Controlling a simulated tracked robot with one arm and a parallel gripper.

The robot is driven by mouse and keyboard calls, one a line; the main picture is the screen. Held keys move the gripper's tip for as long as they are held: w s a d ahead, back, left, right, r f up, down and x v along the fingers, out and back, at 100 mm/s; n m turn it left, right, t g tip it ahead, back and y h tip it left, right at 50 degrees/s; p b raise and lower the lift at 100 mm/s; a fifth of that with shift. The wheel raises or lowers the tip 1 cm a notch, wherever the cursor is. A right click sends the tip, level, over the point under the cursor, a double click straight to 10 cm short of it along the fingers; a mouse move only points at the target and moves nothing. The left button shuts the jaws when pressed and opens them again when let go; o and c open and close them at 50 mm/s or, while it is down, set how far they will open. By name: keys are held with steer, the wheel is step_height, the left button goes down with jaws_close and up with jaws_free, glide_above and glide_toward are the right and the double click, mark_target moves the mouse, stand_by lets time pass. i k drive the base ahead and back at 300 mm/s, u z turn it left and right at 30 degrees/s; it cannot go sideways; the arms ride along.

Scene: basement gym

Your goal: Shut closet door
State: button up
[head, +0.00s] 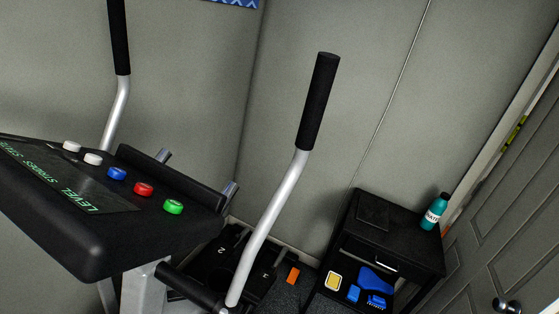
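A grey panelled door (492,250) stands at the right edge, tilted in my picture, with a round metal knob (507,306) at the bottom. It is cut off by the frame. A narrow strip along its left edge shows a yellow-green item (514,133) and a bit of orange, so it looks ajar; how far I cannot tell. No label shows whether this is the closet door. My gripper is not in the picture.
An exercise machine fills the left and middle, with a button console (125,200) and a black-gripped handlebar (318,100). A black side table (410,250) stands beside the door. It bears a teal bottle (434,212), with blue items and a yellow item below.

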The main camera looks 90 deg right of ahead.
mark_target(501, 253)
steer(key=z, duration=1.1)
steer(key=i, duration=0.1)
steer(key=z, duration=3)
steer(key=i, duration=1)
steer(key=u, duration=0.8)
steer(key=k, duration=0.15)
steer(key=u, duration=0.05)
